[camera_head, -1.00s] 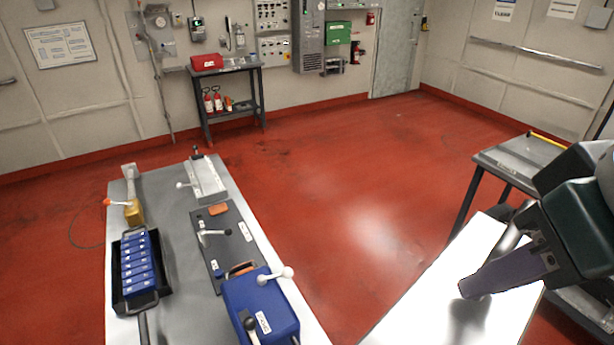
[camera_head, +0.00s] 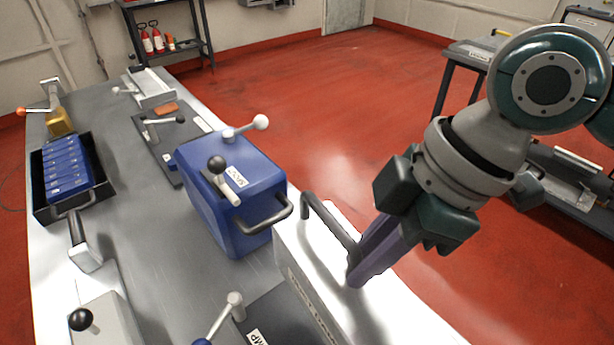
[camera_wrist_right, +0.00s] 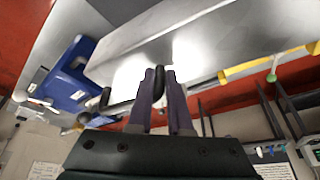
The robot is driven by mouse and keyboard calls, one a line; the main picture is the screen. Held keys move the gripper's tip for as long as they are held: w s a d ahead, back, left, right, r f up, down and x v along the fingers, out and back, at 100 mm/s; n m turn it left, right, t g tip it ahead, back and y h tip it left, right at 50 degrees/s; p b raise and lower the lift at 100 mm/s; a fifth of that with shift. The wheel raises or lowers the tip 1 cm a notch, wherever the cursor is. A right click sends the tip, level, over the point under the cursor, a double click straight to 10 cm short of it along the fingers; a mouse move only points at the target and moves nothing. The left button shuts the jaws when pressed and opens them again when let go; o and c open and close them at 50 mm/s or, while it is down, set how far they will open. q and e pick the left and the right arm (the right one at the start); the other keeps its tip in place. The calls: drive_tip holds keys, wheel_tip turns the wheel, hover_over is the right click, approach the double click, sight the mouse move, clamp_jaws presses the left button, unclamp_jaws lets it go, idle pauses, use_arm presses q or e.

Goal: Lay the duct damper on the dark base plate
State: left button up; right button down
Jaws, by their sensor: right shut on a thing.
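I take the duct damper to be the large pale box (camera_head: 385,312) with a dark bar handle (camera_head: 325,215) on top; its side print is too small to read. My right gripper (camera_head: 358,272) is shut on this handle, which also shows between the fingers in the right wrist view (camera_wrist_right: 158,82). The box is in the lower middle of the head view, along the bench's right edge. A dark plate (camera_head: 268,312) with a label ending in "MP" lies left of it, partly hidden by the box. I cannot tell how high the box is above it. My left gripper is not in view.
A blue box (camera_head: 225,185) with levers and a handle stands close on the left. Behind it is another dark plate (camera_head: 148,150) with a lever. A black tray (camera_head: 42,200) of blue cells is at the bench's left. A lever (camera_head: 232,305) stands by the near plate.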

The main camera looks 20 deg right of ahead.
use_arm(q)
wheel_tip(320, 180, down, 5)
drive_tip(key=b, duration=0.3)
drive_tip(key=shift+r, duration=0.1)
use_arm(e)
drive_tip(key=shift+n+g, duration=0.3)
drive_tip(key=shift+n, duration=0.5)
drive_tip(key=f, duration=0.5)
drive_tip(key=shift+w+a+f, duration=0.25)
drive_tip(key=shift+w+f, duration=0.05)
use_arm(q)
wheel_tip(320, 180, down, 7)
drive_tip(key=b, duration=0.6)
drive_tip(key=shift+b, duration=0.4)
use_arm(e)
wheel_tip(320, 180, down, 6)
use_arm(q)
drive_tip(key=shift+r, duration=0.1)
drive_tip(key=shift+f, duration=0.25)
use_arm(e)
drive_tip(key=shift+f, duration=0.4)
drive_tip(key=c, duration=0.9)
unclamp_jaws()
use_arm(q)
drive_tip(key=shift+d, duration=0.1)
use_arm(e)
drive_tip(key=shift+o, duration=0.7)
drive_tip(key=shift+d, duration=0.1)
